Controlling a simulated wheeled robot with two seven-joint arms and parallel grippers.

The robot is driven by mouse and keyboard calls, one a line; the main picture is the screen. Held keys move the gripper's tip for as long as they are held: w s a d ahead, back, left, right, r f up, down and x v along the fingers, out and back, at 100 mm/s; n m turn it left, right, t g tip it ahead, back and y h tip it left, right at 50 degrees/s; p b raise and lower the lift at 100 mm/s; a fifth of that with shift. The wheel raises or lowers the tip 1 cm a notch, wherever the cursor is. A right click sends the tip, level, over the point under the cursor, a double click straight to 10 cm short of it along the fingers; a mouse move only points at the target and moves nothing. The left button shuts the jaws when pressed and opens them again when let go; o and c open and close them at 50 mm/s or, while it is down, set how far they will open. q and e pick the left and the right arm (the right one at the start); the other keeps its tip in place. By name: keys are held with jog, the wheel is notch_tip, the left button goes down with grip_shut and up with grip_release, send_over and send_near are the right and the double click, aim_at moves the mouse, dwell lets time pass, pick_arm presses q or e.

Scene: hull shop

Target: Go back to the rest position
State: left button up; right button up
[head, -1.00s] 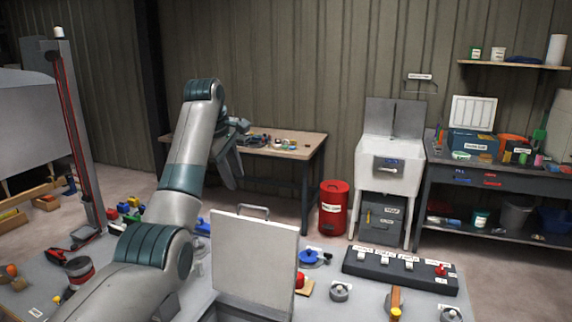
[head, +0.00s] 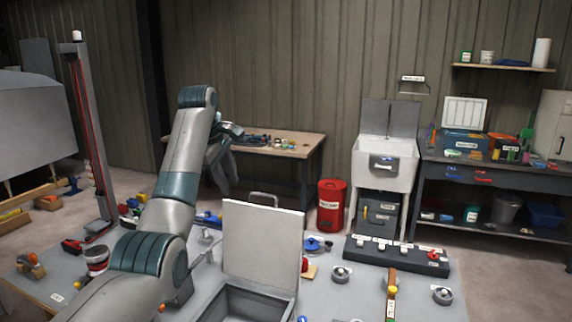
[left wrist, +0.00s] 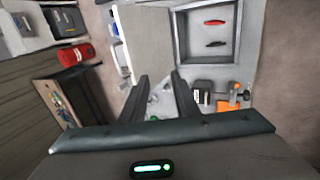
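My left arm rises from the bottom left of the head view and bends over at the top. My right gripper shows in neither view.
A grey box with a raised lid (head: 262,243) stands on the bench (head: 330,300) close to my left arm. In the left wrist view a red and a dark item lie inside the box (left wrist: 238,45). A black switch strip (head: 397,255) and a red bin (head: 331,205) are to the right.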

pick_arm(q)
jog(key=s+a+f+m, duration=0.1)
jog(key=s+f+m, duration=0.1)
jog(key=f, duration=0.9)
jog(key=s+a+f+m, duration=0.1)
jog(key=s+a+f, duration=0.1)
jog(key=f, duration=0.9)
jog(key=s+a+f+m+y, duration=0.15)
jog(key=s+f+m, duration=0.25)
jog(key=s+f, duration=1.15)
jog(key=s+a+f+m, duration=0.1)
jog(key=s+f+m, duration=0.1)
jog(key=s+f, duration=0.55)
jog(key=s+a+f+m, duration=0.15)
jog(key=s+f, duration=0.25)
jog(key=s, duration=0.6)
jog(key=s+r+m+g, duration=0.15)
jog(key=s+m, duration=0.35)
jog(key=s, duration=1.7)
notch_tip(320, 180, down, 32)
jog(key=s+b, duration=0.1)
jog(key=b, duration=0.3)
jog(key=s+a+f+g+b, duration=0.2)
jog(key=s+a+f+b, duration=0.1)
jog(key=s+f, duration=1.5)
notch_tip(320, 180, down, 3)
jog(key=shift+m+b, duration=0.35)
